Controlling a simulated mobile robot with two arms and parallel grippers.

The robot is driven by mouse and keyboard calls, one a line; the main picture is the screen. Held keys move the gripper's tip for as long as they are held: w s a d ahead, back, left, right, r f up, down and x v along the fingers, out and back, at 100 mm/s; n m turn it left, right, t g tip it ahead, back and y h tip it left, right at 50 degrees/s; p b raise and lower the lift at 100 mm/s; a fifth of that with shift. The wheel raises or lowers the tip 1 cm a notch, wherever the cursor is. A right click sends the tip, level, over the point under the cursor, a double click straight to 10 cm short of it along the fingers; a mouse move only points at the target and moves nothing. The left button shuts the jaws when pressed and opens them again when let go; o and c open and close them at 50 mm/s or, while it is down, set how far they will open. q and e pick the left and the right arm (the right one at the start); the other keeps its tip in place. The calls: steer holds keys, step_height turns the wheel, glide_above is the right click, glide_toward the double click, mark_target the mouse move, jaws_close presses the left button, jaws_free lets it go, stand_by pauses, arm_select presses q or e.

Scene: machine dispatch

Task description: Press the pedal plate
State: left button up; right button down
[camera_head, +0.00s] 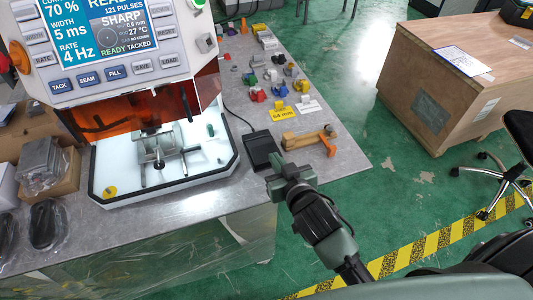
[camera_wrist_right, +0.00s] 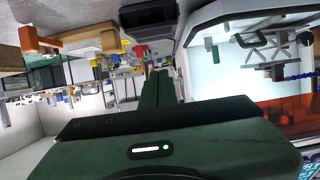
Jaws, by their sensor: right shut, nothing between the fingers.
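The pedal plate (camera_head: 261,151) is a small black box with a cable, lying on the grey table to the right of the machine's white tray. The shut fingers (camera_wrist_right: 160,76) also show in the right wrist view. My left gripper is not in view.
The machine (camera_head: 105,50) with its screen stands at the left, above a white tray (camera_head: 215,165). A wooden block with orange parts (camera_head: 308,139) lies right of the pedal. Several small coloured pieces (camera_head: 258,95) lie behind. A wooden crate (camera_head: 450,90) stands at the right.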

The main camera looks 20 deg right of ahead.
glide_above(266, 160)
steer(key=s, duration=0.2)
steer(key=f, duration=0.2)
steer(key=p+x, duration=0.1)
steer(key=x, duration=0.2)
steer(key=shift+w+d+r, duration=0.15)
steer(key=f, duration=0.3)
steer(key=shift+s, duration=0.35)
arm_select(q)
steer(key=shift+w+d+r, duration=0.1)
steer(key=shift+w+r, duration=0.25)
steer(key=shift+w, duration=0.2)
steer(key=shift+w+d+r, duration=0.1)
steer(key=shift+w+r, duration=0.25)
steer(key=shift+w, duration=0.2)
arm_select(e)
steer(key=shift+s+f, duration=0.15)
steer(key=shift+f, duration=0.4)
